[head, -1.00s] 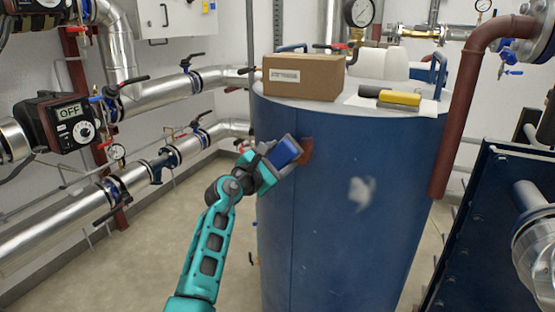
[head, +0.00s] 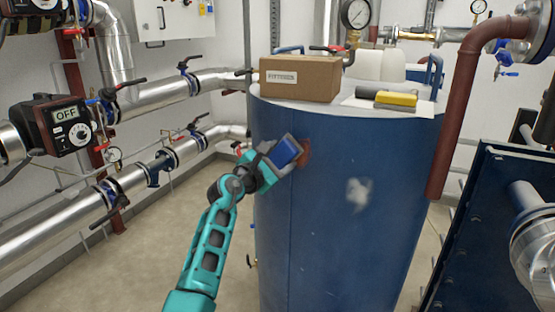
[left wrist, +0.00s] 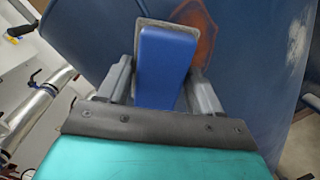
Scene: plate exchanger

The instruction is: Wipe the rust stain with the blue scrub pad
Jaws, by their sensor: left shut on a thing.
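The rust stain (head: 303,152) is a reddish-brown patch on the upper left side of the blue tank (head: 340,210). My left gripper (head: 272,160) is shut on the blue scrub pad (head: 286,151) and holds it at the left edge of the stain. In the left wrist view the pad (left wrist: 163,70) sits between both fingers, its grey scrub face towards the tank. The stain (left wrist: 200,30) shows beside and beyond the pad, partly hidden by it. I cannot tell whether the pad touches the tank. My right gripper is not in view.
A pale smudge (head: 358,194) marks the tank to the right of the stain. On the tank top stand a cardboard box (head: 299,78) and a yellow and black brush-like item (head: 396,98). Pipes run along the left wall. A brown pipe (head: 455,120) drops at the right.

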